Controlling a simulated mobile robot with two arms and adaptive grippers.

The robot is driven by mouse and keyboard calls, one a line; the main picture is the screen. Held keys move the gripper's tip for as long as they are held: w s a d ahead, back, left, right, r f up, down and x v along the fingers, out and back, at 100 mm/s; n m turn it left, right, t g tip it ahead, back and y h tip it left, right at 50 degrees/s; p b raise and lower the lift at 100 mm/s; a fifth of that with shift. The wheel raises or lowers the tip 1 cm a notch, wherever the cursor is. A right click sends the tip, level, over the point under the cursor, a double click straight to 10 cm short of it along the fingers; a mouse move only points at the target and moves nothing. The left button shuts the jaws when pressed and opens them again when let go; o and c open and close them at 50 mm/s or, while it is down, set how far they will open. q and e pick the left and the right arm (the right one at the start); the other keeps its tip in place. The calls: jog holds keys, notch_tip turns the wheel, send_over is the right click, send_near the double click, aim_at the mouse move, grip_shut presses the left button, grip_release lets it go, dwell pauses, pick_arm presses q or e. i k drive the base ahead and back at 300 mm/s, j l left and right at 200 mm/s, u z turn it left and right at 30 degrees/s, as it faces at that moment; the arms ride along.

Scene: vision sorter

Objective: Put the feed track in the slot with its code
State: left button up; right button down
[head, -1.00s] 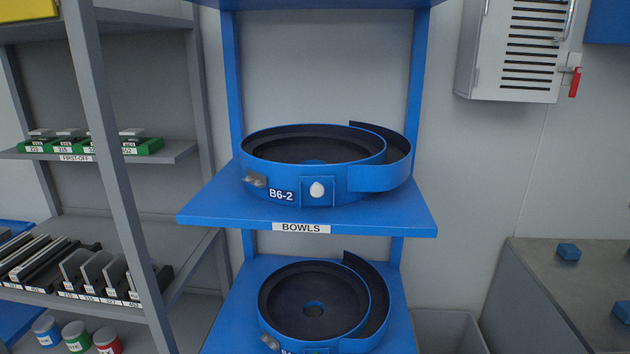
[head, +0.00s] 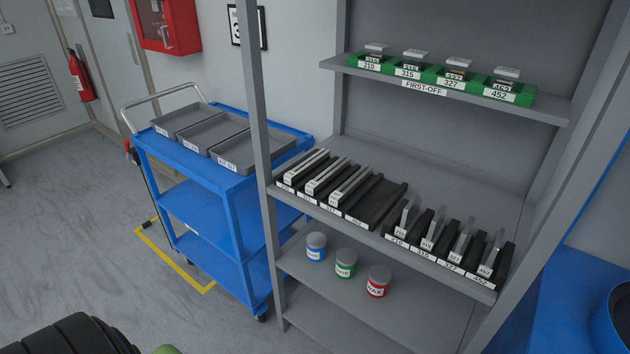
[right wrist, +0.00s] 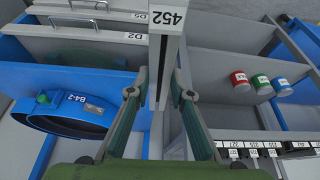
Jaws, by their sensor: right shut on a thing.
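In the right wrist view my right gripper (right wrist: 160,95) is shut on a pale grey feed track (right wrist: 167,55), whose end label reads 452. In the head view three pale tracks lie in dark slots of a rack on the grey shelf unit. The fourth slot (head: 378,205), at the right end of that row, is empty; its small label is hard to read. Neither of my grippers shows in the head view.
Several upright plates (head: 460,245) stand right of the slots, labelled 210 to 452. Green first-off blocks (head: 440,75) sit on the shelf above, and three cans (head: 345,262) below. A blue cart (head: 215,180) with grey trays stands left.

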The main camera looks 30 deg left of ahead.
aim_at(377, 200)
jog(key=j+u, duration=0.2)
jog(key=j, duration=1.1)
jog(key=i+j+u, duration=0.15)
jog(key=j, duration=1.1)
jog(key=k, duration=0.05)
